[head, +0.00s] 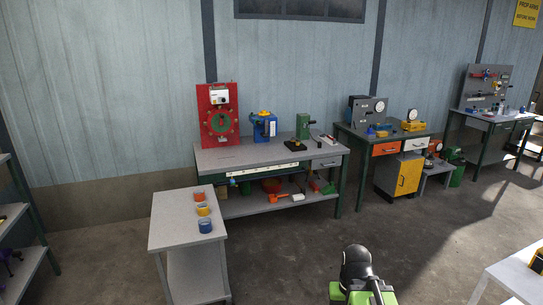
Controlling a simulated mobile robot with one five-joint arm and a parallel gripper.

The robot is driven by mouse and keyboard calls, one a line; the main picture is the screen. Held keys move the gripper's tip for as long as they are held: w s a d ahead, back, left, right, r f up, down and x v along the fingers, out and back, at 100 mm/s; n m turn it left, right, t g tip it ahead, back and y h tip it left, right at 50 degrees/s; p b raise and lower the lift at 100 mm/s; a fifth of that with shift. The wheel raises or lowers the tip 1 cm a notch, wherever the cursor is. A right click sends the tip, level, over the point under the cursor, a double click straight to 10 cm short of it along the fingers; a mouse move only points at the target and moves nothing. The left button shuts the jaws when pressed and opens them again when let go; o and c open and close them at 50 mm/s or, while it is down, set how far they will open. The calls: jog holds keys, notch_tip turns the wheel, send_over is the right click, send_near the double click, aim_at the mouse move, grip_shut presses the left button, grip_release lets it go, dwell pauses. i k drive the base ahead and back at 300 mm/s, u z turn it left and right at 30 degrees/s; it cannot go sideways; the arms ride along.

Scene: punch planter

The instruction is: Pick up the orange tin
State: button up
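The orange tin (199,196) stands on a small grey table (172,222) at the left of the head view. It is the farthest of three tins in a row near the table's right edge. A yellow tin (203,210) stands just in front of it, and a blue tin (206,226) is nearest. My black and green arm shows at the bottom, right of centre, well apart from the tins. I can make out no gripper fingers there.
A long workbench (236,157) with a red panel (218,113) stands behind the small table. Another bench (383,142) and a yellow cabinet (404,178) are farther right. Shelving (22,262) stands at the left edge. The concrete floor (290,255) between the small table and my arm is clear.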

aim_at(199, 196)
jog(key=i, duration=5.4)
jog(key=u, duration=4.15)
jog(key=i, duration=0.1)
jog(key=z, duration=1.5)
jog(key=k, duration=0.2)
jog(key=u, duration=1.85)
jog(key=i, duration=1)
jog(key=u, duration=0.35)
